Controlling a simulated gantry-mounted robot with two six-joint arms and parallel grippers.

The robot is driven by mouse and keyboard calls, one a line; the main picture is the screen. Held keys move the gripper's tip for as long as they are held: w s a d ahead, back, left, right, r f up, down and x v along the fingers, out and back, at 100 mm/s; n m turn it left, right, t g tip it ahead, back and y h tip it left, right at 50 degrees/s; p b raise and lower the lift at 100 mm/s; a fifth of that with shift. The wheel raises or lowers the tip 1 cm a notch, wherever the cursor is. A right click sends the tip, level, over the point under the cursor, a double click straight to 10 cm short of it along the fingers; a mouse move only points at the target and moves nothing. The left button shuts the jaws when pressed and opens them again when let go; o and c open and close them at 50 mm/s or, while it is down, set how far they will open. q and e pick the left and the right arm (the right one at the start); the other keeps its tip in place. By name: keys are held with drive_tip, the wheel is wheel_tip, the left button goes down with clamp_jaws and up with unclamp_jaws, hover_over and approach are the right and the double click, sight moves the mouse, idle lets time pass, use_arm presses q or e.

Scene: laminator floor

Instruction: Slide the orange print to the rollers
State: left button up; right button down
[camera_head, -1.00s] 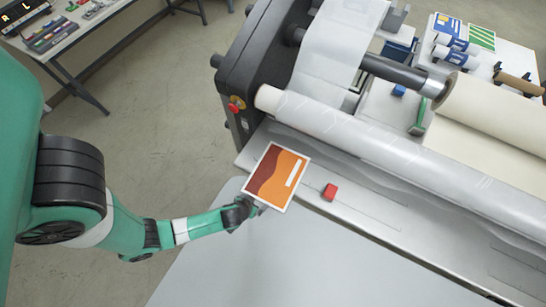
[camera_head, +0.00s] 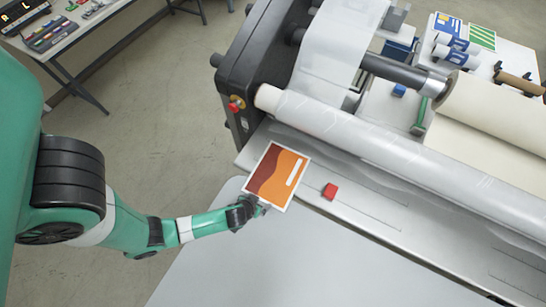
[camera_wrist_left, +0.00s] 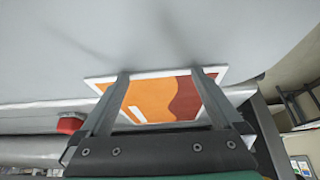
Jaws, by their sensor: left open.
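The orange print (camera_head: 272,172), a white-bordered sheet with orange and dark red areas, lies at the near left of the laminator's feed table. Its near corner reaches the table's front edge. My left gripper (camera_head: 264,208) is at that near edge of the print. In the left wrist view the print (camera_wrist_left: 152,100) shows between and behind the open fingers (camera_wrist_left: 160,73), and the fingers partly cover it. Whether the fingertips touch it I cannot tell. The rollers, with a clear film roll (camera_head: 360,140) in front, lie beyond the print. My right gripper is not in view.
A red block (camera_head: 330,191) sits on the feed table right of the print. It also shows in the left wrist view (camera_wrist_left: 70,123). The laminator's black side housing (camera_head: 250,70) stands left of the rollers. The grey surface (camera_head: 270,265) in front is clear.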

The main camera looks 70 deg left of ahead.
sight(272, 184)
use_arm(q)
drive_tip(key=shift+w+a+b, duration=0.5)
drive_tip(key=shift+w+a, duration=2.05)
drive_tip(key=shift+w, duration=0.1)
idle(1.2)
drive_tip(key=shift+s+d, duration=0.1)
idle(0.3)
drive_tip(key=shift+s+d, duration=0.1)
drive_tip(key=shift+w+d, duration=0.25)
drive_tip(key=shift+w, duration=0.05)
drive_tip(key=shift+w+a, duration=0.25)
drive_tip(key=shift+w, duration=0.05)
idle(0.5)
drive_tip(key=shift+w+a, duration=0.2)
drive_tip(key=shift+a, duration=0.05)
drive_tip(key=shift+w+a+b, duration=0.9)
drive_tip(key=shift+w+a, duration=0.55)
drive_tip(key=shift+w, duration=0.05)
idle(0.8)
